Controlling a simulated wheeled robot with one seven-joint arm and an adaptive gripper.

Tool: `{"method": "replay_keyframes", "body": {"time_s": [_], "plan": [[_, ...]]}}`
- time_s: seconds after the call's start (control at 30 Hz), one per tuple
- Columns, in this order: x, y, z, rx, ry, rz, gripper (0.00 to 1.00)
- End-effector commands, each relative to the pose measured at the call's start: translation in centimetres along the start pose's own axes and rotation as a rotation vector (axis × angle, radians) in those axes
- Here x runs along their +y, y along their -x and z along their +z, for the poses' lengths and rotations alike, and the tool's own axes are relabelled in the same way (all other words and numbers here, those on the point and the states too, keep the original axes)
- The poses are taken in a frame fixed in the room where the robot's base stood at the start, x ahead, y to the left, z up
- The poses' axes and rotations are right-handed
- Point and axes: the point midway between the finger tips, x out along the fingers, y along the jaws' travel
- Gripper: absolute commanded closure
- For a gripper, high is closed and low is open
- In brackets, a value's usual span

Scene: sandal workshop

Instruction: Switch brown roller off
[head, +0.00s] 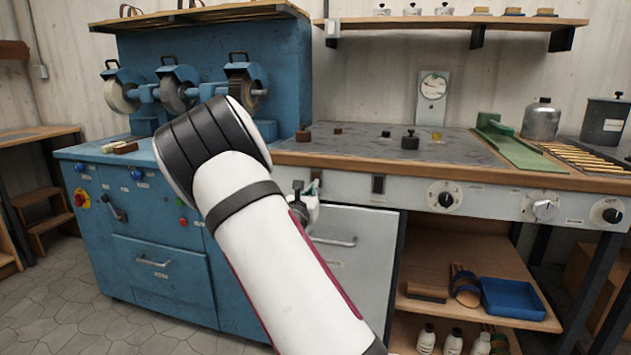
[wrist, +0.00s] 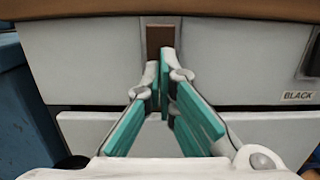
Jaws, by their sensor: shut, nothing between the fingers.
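A brown rocker switch (wrist: 160,37) sits on the pale front panel in the wrist view, upright and just under the wooden bench edge. My gripper (wrist: 160,72) is shut and empty, with its teal-lined fingertips at the lower end of the brown switch. I cannot tell whether they touch it. The fingers cover the panel just below the switch, and no label for it shows. In the head view my gripper (head: 306,194) is at the bench front, partly hidden behind my white arm. Which way the switch is tipped is unclear.
A black switch (head: 378,184) is to the right, with a "BLACK" label (wrist: 298,96) in the wrist view. Three dials (head: 443,196) are farther right. The blue machine (head: 150,220) with wheels stands left. A drawer front with a handle (head: 336,241) is below.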

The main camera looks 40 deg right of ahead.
Motion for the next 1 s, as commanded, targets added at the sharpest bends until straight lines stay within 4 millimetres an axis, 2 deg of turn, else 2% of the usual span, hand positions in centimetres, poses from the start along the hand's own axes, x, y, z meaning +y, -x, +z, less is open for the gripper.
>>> {"method": "replay_keyframes", "body": {"time_s": [0.73, 1.0], "plan": [[0.1, 6.7, 0.7, 0.002, 0.000, 0.002, 1.00], [0.0, 7.8, 0.8, 0.000, -0.001, 0.000, 1.00]]}}
